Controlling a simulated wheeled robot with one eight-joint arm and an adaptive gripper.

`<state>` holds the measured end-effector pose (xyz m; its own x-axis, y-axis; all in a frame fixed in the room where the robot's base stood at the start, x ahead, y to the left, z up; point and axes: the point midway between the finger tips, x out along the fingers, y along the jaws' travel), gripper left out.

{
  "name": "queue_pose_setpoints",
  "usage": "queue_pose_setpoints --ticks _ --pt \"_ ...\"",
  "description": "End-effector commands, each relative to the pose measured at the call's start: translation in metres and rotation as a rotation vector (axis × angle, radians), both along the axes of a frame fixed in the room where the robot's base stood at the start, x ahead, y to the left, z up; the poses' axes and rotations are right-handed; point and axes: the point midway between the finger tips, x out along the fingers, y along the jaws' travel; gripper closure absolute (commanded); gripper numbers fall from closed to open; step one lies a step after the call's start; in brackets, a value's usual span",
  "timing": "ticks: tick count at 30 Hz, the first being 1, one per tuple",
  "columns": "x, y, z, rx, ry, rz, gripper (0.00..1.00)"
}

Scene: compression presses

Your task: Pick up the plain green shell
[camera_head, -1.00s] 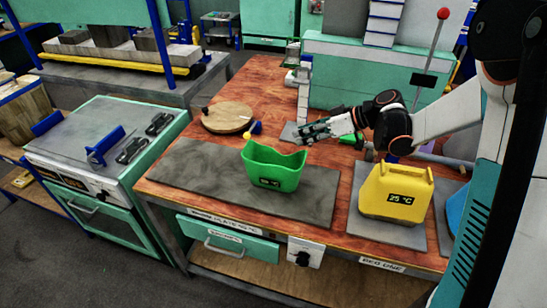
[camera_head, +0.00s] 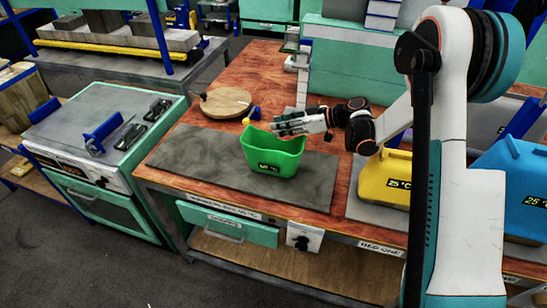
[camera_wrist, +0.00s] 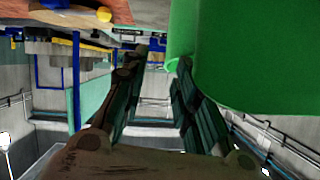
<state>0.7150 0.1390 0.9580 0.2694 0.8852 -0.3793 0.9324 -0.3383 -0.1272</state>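The green shell (camera_head: 272,155) is an open-topped bin with a dark label on its front, its text too small to read surely. It stands upright on the grey mat on the wooden bench. My gripper (camera_head: 285,124) is at its back right rim, fingers pointing left. In the wrist view, my gripper (camera_wrist: 160,58) has its two dark fingers spread with a clear gap between them. The green shell (camera_wrist: 255,60) fills the upper right there, against or beside the right finger. I cannot tell whether they touch. Nothing is held.
A yellow shell (camera_head: 385,182) and a blue shell (camera_head: 515,175) stand to the right, partly behind my arm. A round wooden board (camera_head: 226,103) lies at the back left. The grey mat (camera_head: 205,155) is bare left of the green shell.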

Motion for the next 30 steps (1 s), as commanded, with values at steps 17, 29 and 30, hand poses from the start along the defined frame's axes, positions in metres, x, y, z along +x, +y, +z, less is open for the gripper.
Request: queue_pose_setpoints --ticks 17,29,30 --pt "0.014 0.049 -0.022 -0.001 0.001 0.001 0.72" --pt "0.015 0.049 -0.021 0.0 0.0 0.0 1.0" --pt "0.015 0.049 -0.021 0.0 0.001 0.0 1.0"
